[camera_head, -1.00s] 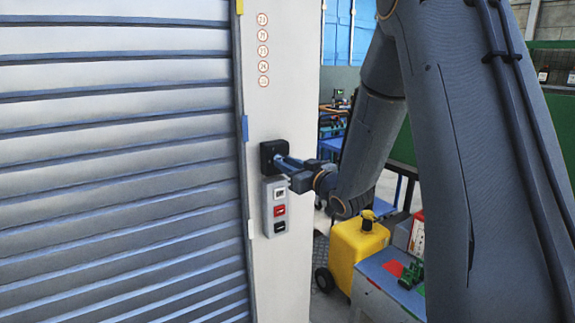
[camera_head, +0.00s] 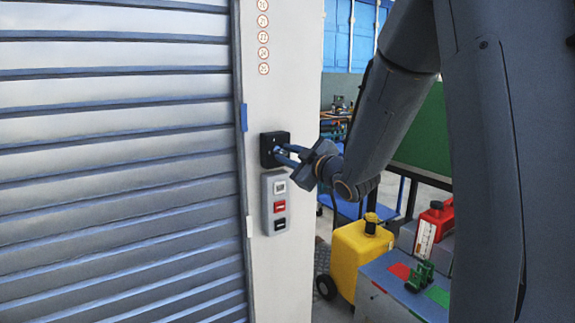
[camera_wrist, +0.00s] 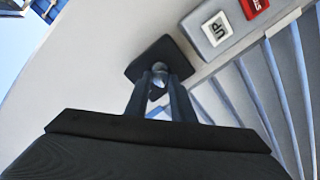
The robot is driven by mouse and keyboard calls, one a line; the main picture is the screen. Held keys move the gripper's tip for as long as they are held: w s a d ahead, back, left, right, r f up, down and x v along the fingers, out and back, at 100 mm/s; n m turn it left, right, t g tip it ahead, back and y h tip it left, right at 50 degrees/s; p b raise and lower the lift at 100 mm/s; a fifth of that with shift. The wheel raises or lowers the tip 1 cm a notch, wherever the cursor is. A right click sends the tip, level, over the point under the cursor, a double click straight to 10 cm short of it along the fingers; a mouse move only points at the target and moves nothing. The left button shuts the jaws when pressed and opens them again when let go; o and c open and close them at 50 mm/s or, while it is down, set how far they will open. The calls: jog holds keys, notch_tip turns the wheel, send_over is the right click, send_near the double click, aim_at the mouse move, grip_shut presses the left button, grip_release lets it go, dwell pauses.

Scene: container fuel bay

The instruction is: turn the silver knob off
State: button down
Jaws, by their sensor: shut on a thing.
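The silver knob (camera_wrist: 158,72) sits on a black square plate (camera_head: 268,143) on the pale door post. In the wrist view the black plate (camera_wrist: 140,63) shows behind the knob. My gripper (camera_head: 283,152) reaches the knob from the right in the head view. In the wrist view its two fingers (camera_wrist: 160,85) stand on either side of the knob and are shut on it. The fingers partly hide the knob, and its on or off marking cannot be read.
A grey button box (camera_head: 266,203) with white, red and black buttons is just below the plate. A ribbed shutter (camera_head: 120,160) fills the left. A yellow wheeled container (camera_head: 358,252) and a bench with a red can (camera_head: 436,222) stand at the lower right.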

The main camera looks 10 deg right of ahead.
jog(key=shift+f+n+b, duration=0.1)
jog(key=shift+n+b, duration=2)
jog(key=shift+b, duration=0.05)
jog(key=c, duration=1.5)
grip_release()
jog(key=b+v, duration=0.1)
jog(key=v, duration=0.6)
jog(key=shift+s, duration=0.4)
